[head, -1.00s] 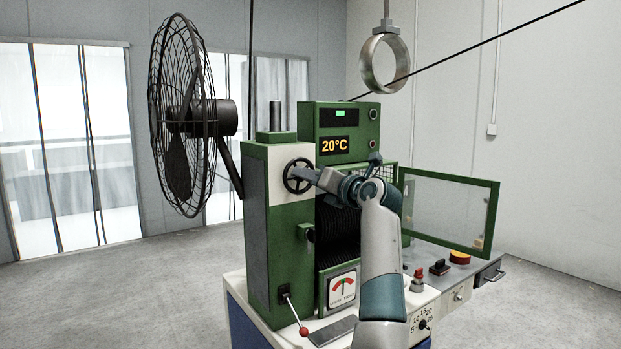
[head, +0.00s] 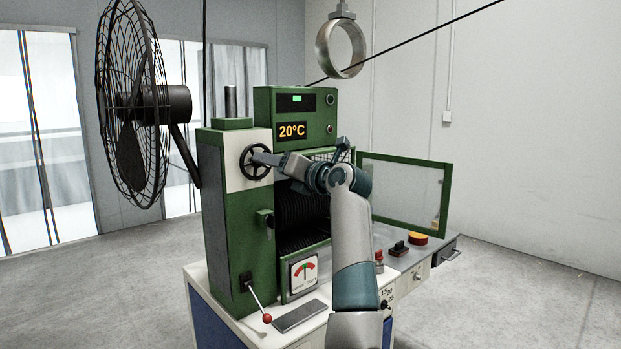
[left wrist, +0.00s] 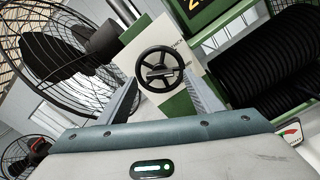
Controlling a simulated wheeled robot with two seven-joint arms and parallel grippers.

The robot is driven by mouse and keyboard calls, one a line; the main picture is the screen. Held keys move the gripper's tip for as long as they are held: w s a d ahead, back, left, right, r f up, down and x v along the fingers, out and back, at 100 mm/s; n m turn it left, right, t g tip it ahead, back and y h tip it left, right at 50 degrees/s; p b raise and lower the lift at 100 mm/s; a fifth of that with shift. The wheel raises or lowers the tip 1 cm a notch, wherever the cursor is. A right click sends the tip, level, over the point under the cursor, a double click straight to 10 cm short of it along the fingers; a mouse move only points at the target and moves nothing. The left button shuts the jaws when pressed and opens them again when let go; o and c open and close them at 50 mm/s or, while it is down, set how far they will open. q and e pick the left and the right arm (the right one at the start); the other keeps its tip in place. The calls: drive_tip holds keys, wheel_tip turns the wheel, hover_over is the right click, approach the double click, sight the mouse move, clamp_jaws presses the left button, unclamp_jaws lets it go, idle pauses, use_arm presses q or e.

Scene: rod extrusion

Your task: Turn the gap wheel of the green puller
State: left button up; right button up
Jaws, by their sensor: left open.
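The green puller (head: 235,200) is a tall green and white machine with a black ribbed belt on its side. Its gap wheel (head: 247,165) is a black spoked handwheel on the white upper panel. My left gripper (head: 262,157) is at the wheel, partly covering its right side in the head view. In the left wrist view my left gripper (left wrist: 161,88) is open, and the gap wheel (left wrist: 157,55) shows between and just beyond the two fingers. I cannot tell whether the fingers touch the rim. My right gripper is not in view.
A black caged fan (head: 130,105) stands left of the puller. A red-knobbed lever (head: 266,318) and a gauge (head: 304,272) are low on the machine. A clear green-framed guard (head: 405,195) stands open at right. A metal ring (head: 341,48) hangs above.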

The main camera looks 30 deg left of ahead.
use_arm(q)
drive_tip(key=b+v, duration=0.3)
drive_tip(key=v, duration=1.1)
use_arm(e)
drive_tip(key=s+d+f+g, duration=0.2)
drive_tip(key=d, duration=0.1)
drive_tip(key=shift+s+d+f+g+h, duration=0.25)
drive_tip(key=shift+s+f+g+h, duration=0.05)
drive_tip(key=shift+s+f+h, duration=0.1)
use_arm(q)
drive_tip(key=shift+f, duration=0.15)
